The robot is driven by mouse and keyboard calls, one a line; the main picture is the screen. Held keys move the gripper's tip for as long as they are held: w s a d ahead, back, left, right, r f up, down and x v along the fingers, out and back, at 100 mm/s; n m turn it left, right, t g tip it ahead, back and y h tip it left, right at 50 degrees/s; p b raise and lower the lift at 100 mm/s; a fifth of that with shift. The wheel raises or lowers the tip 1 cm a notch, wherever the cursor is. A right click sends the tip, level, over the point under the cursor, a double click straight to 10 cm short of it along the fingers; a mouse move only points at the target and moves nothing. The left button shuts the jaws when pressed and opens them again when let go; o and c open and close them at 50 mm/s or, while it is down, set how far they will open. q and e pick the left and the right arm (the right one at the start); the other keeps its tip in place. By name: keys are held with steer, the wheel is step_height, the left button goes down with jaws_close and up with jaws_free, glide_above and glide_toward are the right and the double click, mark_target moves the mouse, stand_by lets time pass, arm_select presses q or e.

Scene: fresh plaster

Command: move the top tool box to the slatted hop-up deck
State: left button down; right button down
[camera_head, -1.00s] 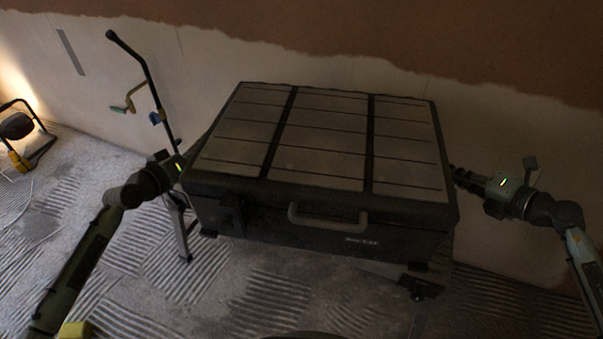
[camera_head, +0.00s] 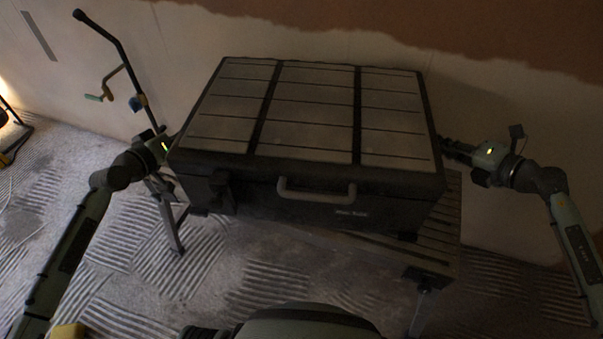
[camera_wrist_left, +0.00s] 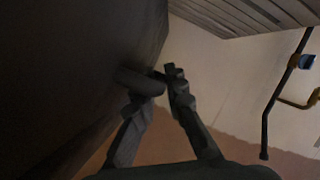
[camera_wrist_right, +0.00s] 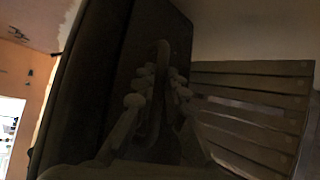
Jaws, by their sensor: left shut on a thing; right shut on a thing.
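The tool box (camera_head: 318,106) is dark, with a grey panelled lid and a front handle. I hold it up between both arms in the head view. My left gripper (camera_head: 170,146) is at its left side; the left wrist view shows the fingers (camera_wrist_left: 160,82) shut on what looks like a side handle. My right gripper (camera_head: 446,148) is at its right side; in the right wrist view the fingers (camera_wrist_right: 158,85) are shut around a side handle (camera_wrist_right: 160,75). The slatted hop-up deck (camera_head: 440,235) shows below and right of the box, which hides much of it.
A black pole with a green-handled crank (camera_head: 105,92) leans at the wall, left of the box. Ridged floor sheets (camera_head: 275,275) lie in front. A dark rounded shape shows at the bottom edge. A yellow object (camera_head: 68,331) is at bottom left.

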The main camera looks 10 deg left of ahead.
arm_select(q)
steer(key=shift+w, duration=0.1)
arm_select(e)
steer(key=shift+w, duration=0.1)
